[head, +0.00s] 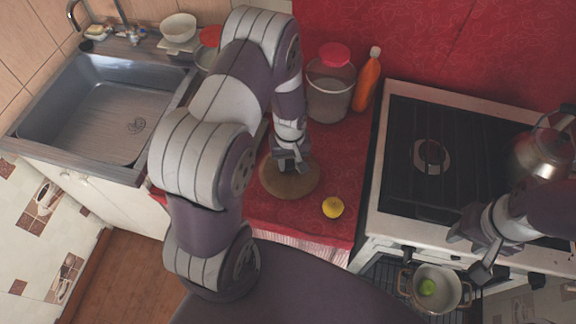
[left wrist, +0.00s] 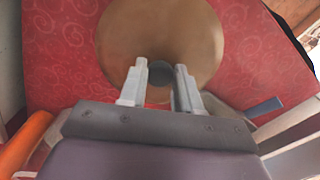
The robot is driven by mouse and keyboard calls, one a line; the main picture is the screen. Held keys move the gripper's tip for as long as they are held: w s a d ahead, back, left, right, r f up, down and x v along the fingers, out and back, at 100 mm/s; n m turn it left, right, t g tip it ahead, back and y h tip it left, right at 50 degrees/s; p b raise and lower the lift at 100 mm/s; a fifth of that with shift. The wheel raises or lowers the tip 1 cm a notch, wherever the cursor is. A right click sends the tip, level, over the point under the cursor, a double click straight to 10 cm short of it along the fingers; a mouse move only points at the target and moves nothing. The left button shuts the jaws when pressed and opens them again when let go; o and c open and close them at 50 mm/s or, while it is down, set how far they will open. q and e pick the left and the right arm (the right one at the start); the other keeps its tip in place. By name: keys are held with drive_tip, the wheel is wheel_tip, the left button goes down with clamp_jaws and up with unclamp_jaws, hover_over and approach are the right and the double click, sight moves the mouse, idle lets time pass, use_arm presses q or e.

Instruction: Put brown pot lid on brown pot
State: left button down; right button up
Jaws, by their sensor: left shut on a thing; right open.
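The brown pot lid (head: 288,186) lies on the red counter cloth, a flat round disc. My left gripper (head: 290,164) is above it, shut on its dark knob. In the left wrist view the brown lid (left wrist: 160,30) fills the upper middle, and the knob sits between the two fingers of my left gripper (left wrist: 162,80). A pot with a pale inside and brownish handles (head: 458,296) is at the lower right, in front of the stove, with a green round thing (head: 427,287) in it. It seems to be the brown pot. My right gripper (head: 468,254) is open, just above and right of this pot.
A yellow lemon-like thing (head: 333,207) lies right of the lid. A clear container (head: 328,97) with a red top and an orange bottle (head: 367,82) stand behind. The stove (head: 440,120) with a kettle (head: 540,152) is right; the sink (head: 100,110) is left.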

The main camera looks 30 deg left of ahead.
sight(288, 170)
use_arm(q)
drive_tip(key=f, duration=0.3)
drive_tip(key=shift+s+a+f+p, duration=0.1)
drive_tip(key=shift+a+f+p, duration=0.1)
drive_tip(key=shift+f+p, duration=0.15)
drive_tip(key=shift+f, duration=0.35)
drive_tip(key=shift+f, duration=0.1)
drive_tip(key=shift+f+b, duration=0.1)
drive_tip(key=shift+b, duration=0.2)
drive_tip(key=c, duration=0.8)
unclamp_jaws()
